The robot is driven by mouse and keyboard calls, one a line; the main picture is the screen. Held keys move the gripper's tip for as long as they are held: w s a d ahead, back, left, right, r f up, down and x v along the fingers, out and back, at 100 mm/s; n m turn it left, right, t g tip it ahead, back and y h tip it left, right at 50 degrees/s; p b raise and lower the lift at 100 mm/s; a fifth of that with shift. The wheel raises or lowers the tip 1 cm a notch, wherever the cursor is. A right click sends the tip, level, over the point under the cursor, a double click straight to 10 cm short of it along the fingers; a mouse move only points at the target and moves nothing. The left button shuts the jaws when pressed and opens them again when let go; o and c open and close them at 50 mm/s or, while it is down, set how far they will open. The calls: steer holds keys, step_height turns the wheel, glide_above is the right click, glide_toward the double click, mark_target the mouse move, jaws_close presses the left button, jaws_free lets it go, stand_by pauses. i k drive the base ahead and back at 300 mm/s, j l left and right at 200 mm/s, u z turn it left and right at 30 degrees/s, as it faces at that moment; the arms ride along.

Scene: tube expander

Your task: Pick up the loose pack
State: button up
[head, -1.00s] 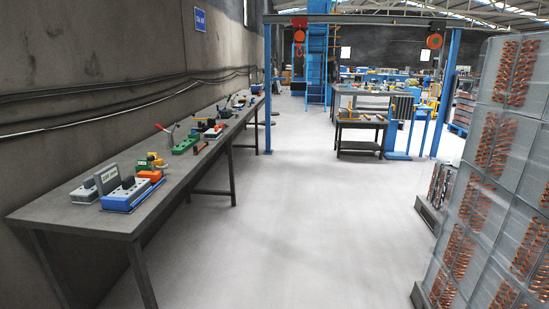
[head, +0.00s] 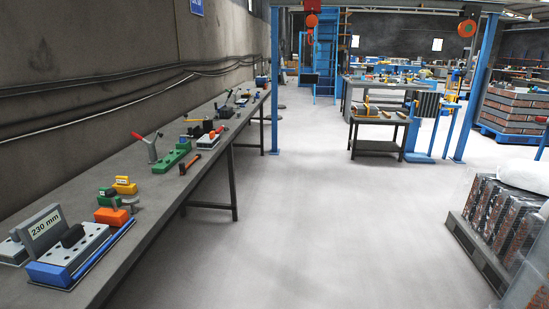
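Several dark finned packs (head: 507,215) wrapped in clear film stand upright in a row on a low pallet (head: 468,243) at the lower right. The right end of the row is cut off by the picture edge. A single finned pack (head: 427,104) stands upright at a blue stand (head: 417,142) further back, right of centre. I cannot tell which of these is the loose pack. My gripper is not in view.
A long grey workbench (head: 165,205) runs along the left wall, with a 230 mm block (head: 46,228) and several small tools. A dark table (head: 376,147) stands ahead. Blue posts (head: 275,80) rise behind. The middle floor is clear.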

mark_target(207, 142)
steer(key=i, duration=1.85)
steer(key=i+l+u, duration=0.15)
steer(key=i+u, duration=0.25)
steer(key=i, duration=0.2)
steer(key=i+l+u, duration=0.3)
steer(key=i+u, duration=0.15)
steer(key=i+l+u, duration=0.4)
steer(key=i+l, duration=0.1)
steer(key=i, duration=0.1)
